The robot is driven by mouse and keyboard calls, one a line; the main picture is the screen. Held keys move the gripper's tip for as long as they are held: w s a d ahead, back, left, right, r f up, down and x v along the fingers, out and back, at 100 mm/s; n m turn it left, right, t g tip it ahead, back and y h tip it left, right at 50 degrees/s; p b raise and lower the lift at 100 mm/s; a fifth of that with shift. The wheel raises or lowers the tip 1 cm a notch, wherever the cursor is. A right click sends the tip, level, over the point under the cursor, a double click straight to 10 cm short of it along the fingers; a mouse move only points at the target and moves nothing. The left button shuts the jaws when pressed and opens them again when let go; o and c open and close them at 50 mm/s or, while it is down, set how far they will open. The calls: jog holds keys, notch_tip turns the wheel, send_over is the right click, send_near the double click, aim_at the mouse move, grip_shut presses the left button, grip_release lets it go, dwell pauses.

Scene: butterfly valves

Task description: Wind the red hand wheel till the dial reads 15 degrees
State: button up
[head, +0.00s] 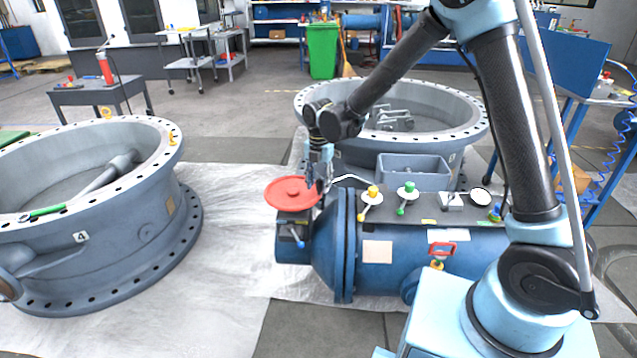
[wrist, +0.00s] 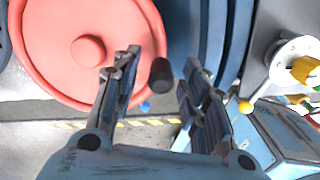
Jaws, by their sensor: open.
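The red hand wheel (head: 285,194) lies flat at the left end of the blue pipe body. It fills the upper left of the wrist view (wrist: 50,40), with a round hub at its middle. A short black peg (wrist: 161,73) shows at the wheel's right rim. My gripper (head: 321,184) is over the wheel's right side, fingers pointing down. In the wrist view its open fingers (wrist: 160,68) stand either side of the peg, touching nothing that I can make out. A round white dial (head: 480,196) sits at the right of the pipe's top panel; its reading is too small to tell.
Yellow-knobbed (head: 373,191) and green-knobbed (head: 407,189) valve handles stand on the panel right of the wheel. A grey bin (head: 415,174) is behind them. Large grey valve rings stand at left (head: 100,235) and behind (head: 465,135). White sheeting covers the floor between.

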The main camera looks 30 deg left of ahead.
notch_tip(320, 180, up, 12)
dwell(0.5)
jog(key=shift+f, duration=0.1)
dwell(1.1)
